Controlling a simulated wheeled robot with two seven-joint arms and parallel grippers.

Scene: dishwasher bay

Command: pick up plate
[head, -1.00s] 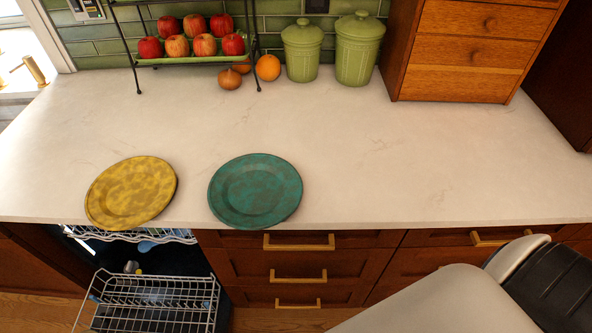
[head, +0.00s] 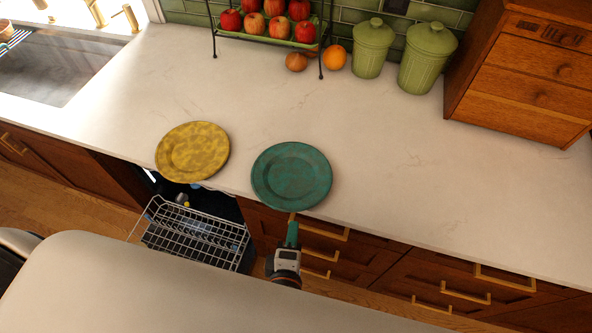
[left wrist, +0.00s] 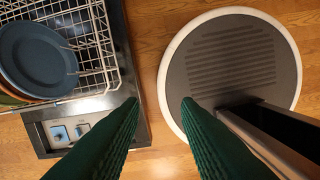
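A yellow plate (head: 192,151) and a teal plate (head: 291,175) lie flat, side by side, on the white counter near its front edge. My right gripper (head: 292,232) is in front of the drawers, just below the teal plate's near rim in the picture. Its green finger points up toward the plate; I see it edge-on and cannot tell if it is open. My left gripper (left wrist: 160,103) is out of the head view. In the left wrist view its two green fingers are apart and empty, above the floor. A dark blue plate (left wrist: 38,56) stands among others at the dishwasher rack.
The dishwasher rack (head: 195,233) is pulled out below the counter. Its open door (left wrist: 85,130) shows in the left wrist view. Green canisters (head: 372,48), a fruit stand (head: 265,33) and a wooden drawer box (head: 520,80) stand at the back. The counter's middle is clear.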

